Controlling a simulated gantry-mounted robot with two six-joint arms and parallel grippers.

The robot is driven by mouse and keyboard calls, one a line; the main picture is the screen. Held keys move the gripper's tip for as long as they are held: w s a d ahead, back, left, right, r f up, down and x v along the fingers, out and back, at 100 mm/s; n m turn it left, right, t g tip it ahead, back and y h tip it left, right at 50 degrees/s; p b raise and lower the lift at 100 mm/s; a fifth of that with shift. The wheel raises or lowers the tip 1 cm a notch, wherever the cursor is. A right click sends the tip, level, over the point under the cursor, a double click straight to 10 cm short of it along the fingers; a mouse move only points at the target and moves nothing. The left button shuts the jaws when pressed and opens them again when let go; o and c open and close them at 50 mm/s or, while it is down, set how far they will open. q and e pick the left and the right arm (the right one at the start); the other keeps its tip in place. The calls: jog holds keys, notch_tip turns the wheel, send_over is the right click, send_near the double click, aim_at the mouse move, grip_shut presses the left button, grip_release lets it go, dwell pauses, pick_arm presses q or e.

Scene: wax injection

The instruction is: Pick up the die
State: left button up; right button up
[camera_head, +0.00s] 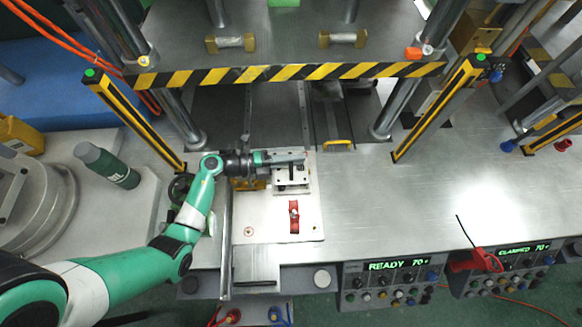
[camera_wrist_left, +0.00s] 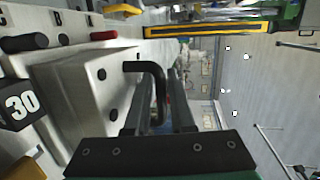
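The die (camera_head: 292,179), a light metal block with dark holes, sits on the white plate in the middle of the head view. In the left wrist view the block (camera_wrist_left: 85,95) fills the left side, with a black bent handle (camera_wrist_left: 158,82) on it. My left gripper (camera_head: 290,158) reaches over the die's far side from the left. In the left wrist view its two dark fingers (camera_wrist_left: 165,100) stand apart, with the handle at or between them. Contact with the handle cannot be made out. My right gripper is in neither view.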

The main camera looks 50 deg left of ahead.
pick_arm(q)
jog(key=shift+x, duration=0.95)
grip_shut()
dwell(0.6)
jog(key=shift+r, duration=0.15)
